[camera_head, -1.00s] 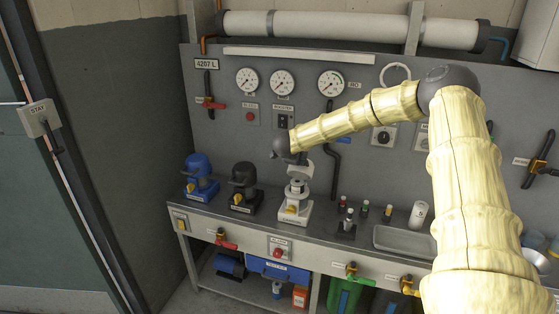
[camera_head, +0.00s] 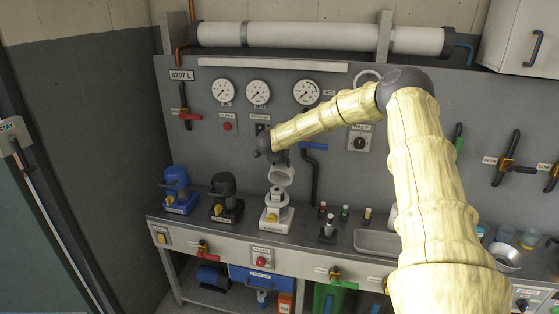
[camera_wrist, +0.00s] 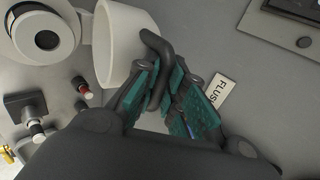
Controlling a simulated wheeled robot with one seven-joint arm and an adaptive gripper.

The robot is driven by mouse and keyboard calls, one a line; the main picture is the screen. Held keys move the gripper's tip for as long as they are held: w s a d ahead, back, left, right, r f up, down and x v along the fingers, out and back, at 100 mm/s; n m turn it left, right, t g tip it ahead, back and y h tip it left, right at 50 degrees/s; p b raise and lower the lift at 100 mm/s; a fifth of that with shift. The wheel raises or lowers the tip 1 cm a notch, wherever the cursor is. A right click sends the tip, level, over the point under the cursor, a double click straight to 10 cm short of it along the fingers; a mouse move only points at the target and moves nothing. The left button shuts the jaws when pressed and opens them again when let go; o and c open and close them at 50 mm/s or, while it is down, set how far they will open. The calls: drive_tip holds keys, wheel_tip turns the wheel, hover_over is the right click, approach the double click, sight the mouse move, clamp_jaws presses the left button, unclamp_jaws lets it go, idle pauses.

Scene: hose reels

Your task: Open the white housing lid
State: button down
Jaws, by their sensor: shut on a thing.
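The white housing (camera_head: 274,218) stands on the bench, right of a blue one and a black one. Its white lid (camera_head: 281,174) is raised and tilted above the body, with its hollow underside showing. The lid also shows in the wrist view as a white cup (camera_wrist: 118,42), beside the round open top of the housing (camera_wrist: 46,36). My gripper (camera_wrist: 168,88) is shut on the lid's dark bent handle (camera_wrist: 157,46), which lies between the teal finger pads. In the head view my gripper (camera_head: 275,156) is small and partly hidden by my wrist.
The blue housing (camera_head: 177,188) and black housing (camera_head: 225,197) stand to the left. Small bottles (camera_head: 344,213) and a metal tray (camera_head: 377,243) lie to the right. Gauges (camera_head: 257,92) and a blue-handled valve (camera_head: 314,146) are on the panel behind.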

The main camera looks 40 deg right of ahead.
drive_tip(key=shift+s+d+f, duration=0.1)
drive_tip(key=c, duration=1.5)
unclamp_jaws()
drive_tip(key=shift+s, duration=0.1)
